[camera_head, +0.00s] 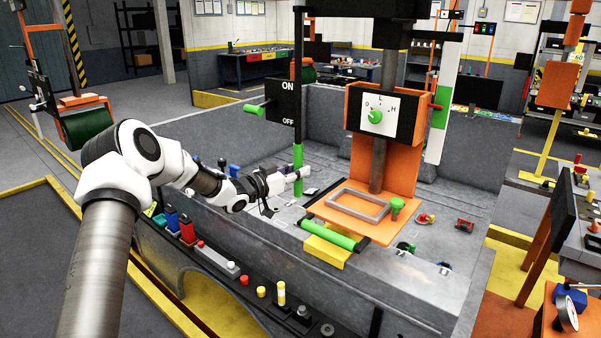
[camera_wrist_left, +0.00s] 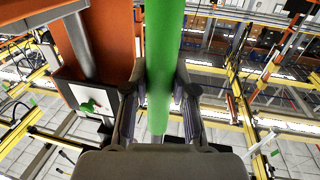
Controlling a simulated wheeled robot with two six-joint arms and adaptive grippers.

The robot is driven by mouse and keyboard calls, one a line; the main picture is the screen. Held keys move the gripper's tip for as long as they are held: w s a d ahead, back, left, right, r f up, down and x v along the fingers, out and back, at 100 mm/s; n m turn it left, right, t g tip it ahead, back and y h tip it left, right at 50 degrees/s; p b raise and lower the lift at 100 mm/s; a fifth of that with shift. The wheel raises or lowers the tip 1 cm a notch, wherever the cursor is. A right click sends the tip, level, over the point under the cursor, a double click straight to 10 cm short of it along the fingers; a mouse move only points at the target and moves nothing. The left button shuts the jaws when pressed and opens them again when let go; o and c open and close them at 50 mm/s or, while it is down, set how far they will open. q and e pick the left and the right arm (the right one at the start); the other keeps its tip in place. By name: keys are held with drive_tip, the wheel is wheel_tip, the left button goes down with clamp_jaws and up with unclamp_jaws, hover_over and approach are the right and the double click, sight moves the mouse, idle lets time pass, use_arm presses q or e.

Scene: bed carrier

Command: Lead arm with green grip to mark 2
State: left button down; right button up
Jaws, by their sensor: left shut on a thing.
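The green grip (camera_head: 298,158) hangs upright at the lower end of a dark vertical arm (camera_head: 299,40), beside the ON/OFF box. My left gripper (camera_head: 298,174) reaches in from the left and is shut on the green grip. In the left wrist view the green grip (camera_wrist_left: 165,60) runs between the two fingers (camera_wrist_left: 160,100). I cannot make out a mark 2 in either view. My right gripper is not in view.
An ON/OFF box (camera_head: 284,103) with a green-tipped lever hangs close to the grip. An orange stand with a dial panel (camera_head: 378,116) is to the right. A green horizontal bar (camera_head: 328,235) lies in front. Grey walls (camera_head: 240,125) enclose the carrier.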

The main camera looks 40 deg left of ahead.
use_arm(q)
drive_tip(key=shift+d+f, duration=0.1)
drive_tip(key=shift+d, duration=0.6)
drive_tip(key=c, duration=0.9)
unclamp_jaws()
drive_tip(key=shift+a, duration=0.1)
drive_tip(key=shift+a+f, duration=0.1)
drive_tip(key=shift+a, duration=0.15)
drive_tip(key=shift+s, duration=0.5)
drive_tip(key=shift+v, duration=5.4)
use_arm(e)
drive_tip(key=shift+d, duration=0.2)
use_arm(q)
drive_tip(key=shift+a, duration=0.2)
